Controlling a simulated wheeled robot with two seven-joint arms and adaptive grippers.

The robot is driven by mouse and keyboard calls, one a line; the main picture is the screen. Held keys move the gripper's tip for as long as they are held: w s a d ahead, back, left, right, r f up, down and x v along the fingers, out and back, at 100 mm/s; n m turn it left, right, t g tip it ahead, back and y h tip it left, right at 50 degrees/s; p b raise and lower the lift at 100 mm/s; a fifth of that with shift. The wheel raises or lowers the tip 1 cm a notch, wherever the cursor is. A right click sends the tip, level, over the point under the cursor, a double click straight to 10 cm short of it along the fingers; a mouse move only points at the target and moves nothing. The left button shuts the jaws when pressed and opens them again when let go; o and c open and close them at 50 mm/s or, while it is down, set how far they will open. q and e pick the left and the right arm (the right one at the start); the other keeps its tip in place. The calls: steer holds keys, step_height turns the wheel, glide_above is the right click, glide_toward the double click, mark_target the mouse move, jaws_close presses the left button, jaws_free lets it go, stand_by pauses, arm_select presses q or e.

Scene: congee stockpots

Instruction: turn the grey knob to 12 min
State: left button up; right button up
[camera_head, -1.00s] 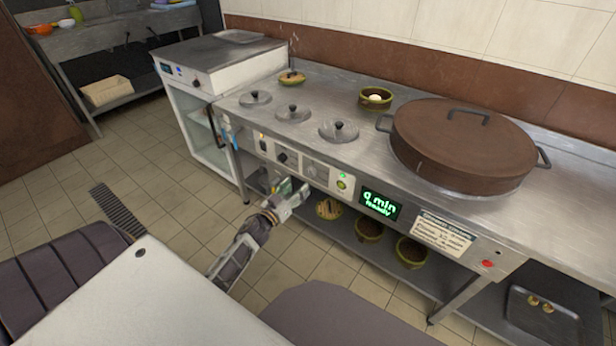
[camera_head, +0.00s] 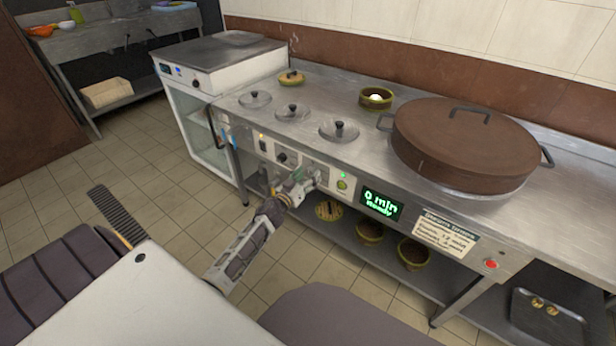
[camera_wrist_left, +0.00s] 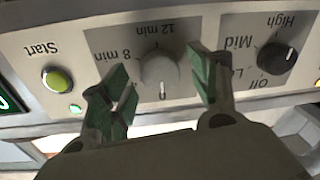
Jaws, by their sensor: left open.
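The grey knob (camera_wrist_left: 160,70) is on the front panel, upside down in the left wrist view. Labels for 12 min, 8 min and a partly hidden 4 surround it. Its pointer mark is toward the bottom of that picture, away from the 12 min label. My left gripper (camera_wrist_left: 157,90) is open, with one green-padded finger on each side of the knob; I see gaps, and firm contact does not show. In the head view my left gripper (camera_head: 307,181) covers the knob. The green display (camera_head: 380,203) reads 0 min, Ready. My right gripper is not in view.
A black heat knob (camera_wrist_left: 277,57) and a green Start button (camera_wrist_left: 58,80) flank the grey knob. A big brown-lidded pot (camera_head: 464,145) stands on the steel counter (camera_head: 350,165). Baskets (camera_head: 370,231) sit on the shelf below. The floor in front is clear.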

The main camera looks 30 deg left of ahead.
arm_select(q)
steer(key=shift+w, duration=0.3)
steer(key=shift+c, duration=0.4)
steer(key=c, duration=0.9)
steer(key=shift+c, duration=0.2)
